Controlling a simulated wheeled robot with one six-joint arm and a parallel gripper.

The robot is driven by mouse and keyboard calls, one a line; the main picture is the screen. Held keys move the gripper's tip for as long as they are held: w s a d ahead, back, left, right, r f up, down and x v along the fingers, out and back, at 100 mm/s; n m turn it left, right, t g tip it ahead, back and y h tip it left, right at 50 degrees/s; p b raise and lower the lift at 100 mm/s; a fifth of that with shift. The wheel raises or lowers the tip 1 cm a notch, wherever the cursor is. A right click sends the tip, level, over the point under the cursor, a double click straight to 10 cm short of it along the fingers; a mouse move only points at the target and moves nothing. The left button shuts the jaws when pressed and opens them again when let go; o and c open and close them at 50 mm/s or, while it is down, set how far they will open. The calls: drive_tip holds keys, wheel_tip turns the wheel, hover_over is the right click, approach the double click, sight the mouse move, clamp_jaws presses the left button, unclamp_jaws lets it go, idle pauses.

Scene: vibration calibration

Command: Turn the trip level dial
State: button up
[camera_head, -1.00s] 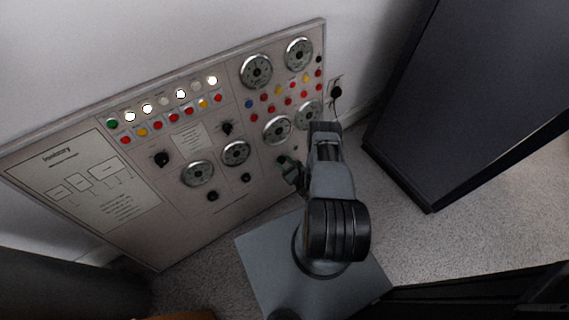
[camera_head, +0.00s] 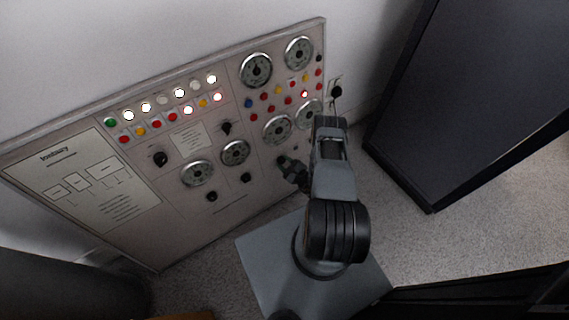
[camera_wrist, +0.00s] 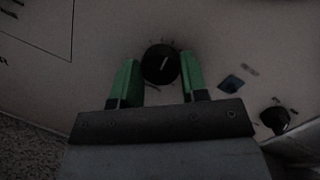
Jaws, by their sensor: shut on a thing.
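A round black dial (camera_wrist: 161,64) with a white pointer mark sits on the panel in the wrist view. Its pointer tilts up and to the right. I cannot read its label. My gripper (camera_wrist: 161,82) has one green finger on each side of the dial and is shut on it. In the head view my gripper (camera_head: 287,165) is at the lower right of the panel (camera_head: 120,235), and the dial is hidden behind it.
A second black knob (camera_wrist: 276,118) is to the right in the wrist view. Above my gripper in the head view are round gauges (camera_head: 276,130) and rows of lamps, some lit red (camera_head: 304,94). A dark cabinet (camera_head: 470,90) stands at the right.

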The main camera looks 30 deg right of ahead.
drive_tip(key=shift+a+n, duration=0.1)
drive_tip(key=shift+n, duration=0.5)
drive_tip(key=o, duration=0.9)
drive_tip(key=p+v, duration=0.2)
drive_tip(key=v, duration=1.2)
drive_tip(key=shift+w+r, duration=0.1)
